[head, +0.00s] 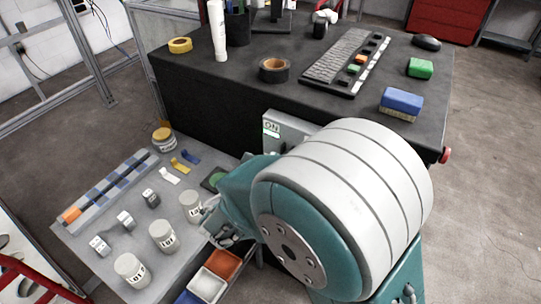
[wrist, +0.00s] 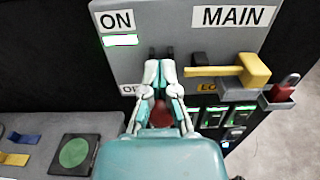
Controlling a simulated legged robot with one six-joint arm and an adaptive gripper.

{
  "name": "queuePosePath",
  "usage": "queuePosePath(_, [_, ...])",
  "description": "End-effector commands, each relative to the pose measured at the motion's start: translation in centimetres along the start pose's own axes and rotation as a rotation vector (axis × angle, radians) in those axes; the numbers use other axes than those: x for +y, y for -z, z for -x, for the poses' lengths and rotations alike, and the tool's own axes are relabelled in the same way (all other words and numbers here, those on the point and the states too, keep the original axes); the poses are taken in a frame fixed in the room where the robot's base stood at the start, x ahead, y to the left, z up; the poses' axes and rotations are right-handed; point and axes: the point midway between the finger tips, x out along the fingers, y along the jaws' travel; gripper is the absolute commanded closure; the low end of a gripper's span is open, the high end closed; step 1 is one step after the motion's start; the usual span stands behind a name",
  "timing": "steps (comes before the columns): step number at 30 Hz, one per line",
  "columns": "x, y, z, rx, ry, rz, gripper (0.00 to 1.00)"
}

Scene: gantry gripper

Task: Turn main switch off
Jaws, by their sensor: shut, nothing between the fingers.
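The grey switch panel (wrist: 150,45) fills the upper wrist view, with an ON label (wrist: 117,21) above a lit green bar and a MAIN label (wrist: 234,16) at right. A yellow lever (wrist: 255,70) lies sideways under MAIN, its thin arm pointing left. My gripper (wrist: 158,68) is shut and empty in front of the panel, left of the lever's thin end. It partly hides a label below ON and a dark slotted part behind the fingertips. In the head view, the panel (head: 285,128) shows only partly behind my arm.
A red padlock-like part (wrist: 284,90) is right of the lever, with green-lit switches (wrist: 213,115) below. A green round pad (wrist: 74,152) is at lower left. In the head view, white jars (head: 163,236) stand on the grey table; a black table (head: 215,75) holds a keyboard.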

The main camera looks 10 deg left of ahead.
Motion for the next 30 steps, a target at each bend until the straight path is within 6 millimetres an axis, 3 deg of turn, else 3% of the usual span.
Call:
queuePosePath(9, [0.1, 1.8, 0.0, 0.0, 0.0, 0.0, 1.0])
queuePosePath(14, [0.1, 1.5, 0.4, -0.001, -0.001, -0.003, 1.0])
queuePosePath(25, [0.1, 0.5, 2.5, -0.001, -0.002, -0.002, 1.0])
queuePosePath(30, [0.1, 0.5, 4.7, -0.001, -0.005, -0.001, 1.0])
